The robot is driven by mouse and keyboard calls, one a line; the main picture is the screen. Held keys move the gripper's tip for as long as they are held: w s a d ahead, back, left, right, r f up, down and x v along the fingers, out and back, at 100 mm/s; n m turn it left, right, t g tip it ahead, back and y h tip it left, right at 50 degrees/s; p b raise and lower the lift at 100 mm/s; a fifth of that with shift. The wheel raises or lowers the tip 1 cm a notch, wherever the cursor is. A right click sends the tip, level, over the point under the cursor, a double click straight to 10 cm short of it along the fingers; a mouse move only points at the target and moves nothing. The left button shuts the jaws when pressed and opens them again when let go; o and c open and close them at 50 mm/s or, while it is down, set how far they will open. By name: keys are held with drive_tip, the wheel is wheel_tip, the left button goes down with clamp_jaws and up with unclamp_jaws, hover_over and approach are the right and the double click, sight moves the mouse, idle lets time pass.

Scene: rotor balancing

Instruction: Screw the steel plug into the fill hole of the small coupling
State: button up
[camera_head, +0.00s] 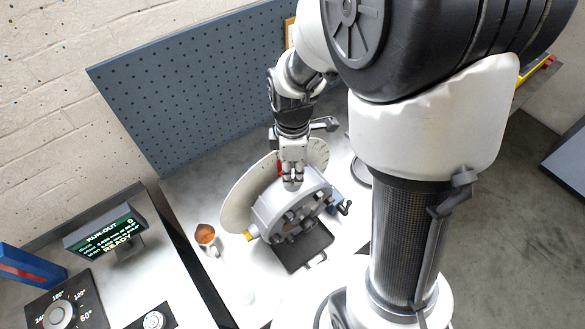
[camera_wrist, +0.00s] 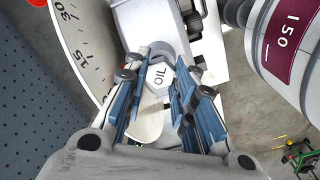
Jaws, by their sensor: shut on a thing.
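The small coupling (camera_head: 262,212) is a grey, thick ring-like body with bolts on its front face, standing on the bench in the head view. My gripper (camera_head: 292,181) points down at its top edge. In the wrist view my gripper (camera_wrist: 160,85) has its blue-padded fingers on either side of a pale hexagonal head marked OIL (camera_wrist: 159,77), which looks like the steel plug. The fingers are shut on it. The pale body of the coupling (camera_wrist: 140,22) lies just beyond. The fill hole and the plug's thread are hidden, so how deep the plug sits cannot be told.
A graduated disc (camera_head: 236,203) stands behind the coupling. A dark tray (camera_head: 292,261) lies in front of it, and a copper-coloured jug (camera_head: 205,236) stands to the left. A display (camera_head: 106,232) reads RUN-OUT and READY. A perforated panel (camera_head: 190,95) closes off the back.

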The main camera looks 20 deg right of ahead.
drive_tip(key=n, duration=0.6)
drive_tip(key=shift+n, duration=0.8)
drive_tip(key=n, duration=1)
drive_tip(key=shift+b, duration=0.3)
drive_tip(key=shift+n, duration=0.3)
